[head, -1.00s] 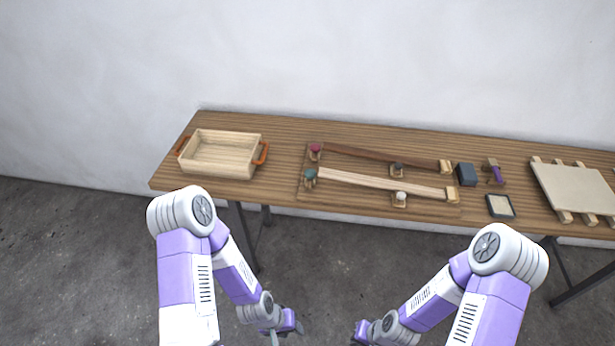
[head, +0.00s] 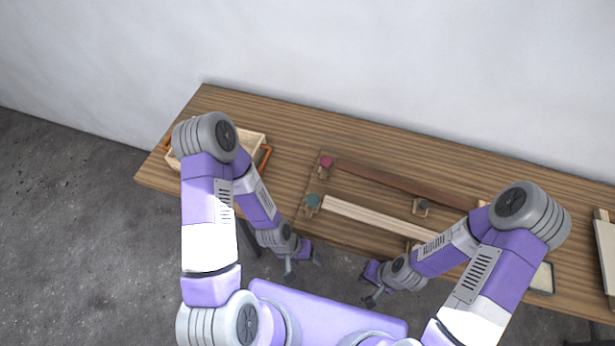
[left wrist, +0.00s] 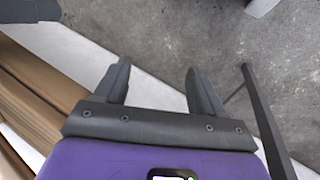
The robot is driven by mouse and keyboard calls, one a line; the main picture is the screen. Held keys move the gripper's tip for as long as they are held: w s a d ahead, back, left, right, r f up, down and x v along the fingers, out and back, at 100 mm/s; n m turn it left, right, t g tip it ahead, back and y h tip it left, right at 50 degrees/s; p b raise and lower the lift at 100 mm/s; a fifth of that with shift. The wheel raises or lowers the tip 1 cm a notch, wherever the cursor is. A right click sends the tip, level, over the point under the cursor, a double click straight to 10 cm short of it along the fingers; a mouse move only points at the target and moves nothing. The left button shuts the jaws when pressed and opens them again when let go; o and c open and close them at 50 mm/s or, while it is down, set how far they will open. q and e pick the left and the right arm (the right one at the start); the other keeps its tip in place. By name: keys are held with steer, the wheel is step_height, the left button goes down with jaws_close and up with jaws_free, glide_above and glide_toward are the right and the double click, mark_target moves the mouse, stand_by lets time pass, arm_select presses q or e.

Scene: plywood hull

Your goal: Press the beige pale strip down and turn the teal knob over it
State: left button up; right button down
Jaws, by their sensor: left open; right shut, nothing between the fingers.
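The beige pale strip (head: 370,218) lies on the wooden board on the table, its right end hidden behind my right arm. The teal knob (head: 312,200) stands at the strip's left end. Whether the knob's arm lies over the strip is too small to tell. My left gripper (head: 302,265) is open and empty in front of the table's front edge, just below the teal knob in the picture; its two fingers also show in the left wrist view (left wrist: 158,88). My right gripper (head: 370,298) is shut and empty, in front of the table edge.
A dark brown strip (head: 395,180) with a red knob (head: 326,161) lies behind the pale strip. A small dark block (head: 421,206) sits between the strips. A wooden box (head: 252,143) is partly hidden by my left arm. A framed pad (head: 543,278) lies at right.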

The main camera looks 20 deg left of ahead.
arm_select(q)
step_height(320, 180, up, 11)
steer(key=w+d+m+p, duration=0.1)
steer(key=w+m+p, duration=0.15)
steer(key=p, duration=0.55)
step_height(320, 180, up, 9)
steer(key=m+p, duration=0.3)
steer(key=m, duration=1.2)
glide_above(312, 199)
steer(key=a, duration=0.4)
steer(key=x, duration=0.7)
steer(key=shift+s+d+r, duration=0.15)
steer(key=shift+s+d, duration=0.05)
steer(key=shift+d, duration=0.05)
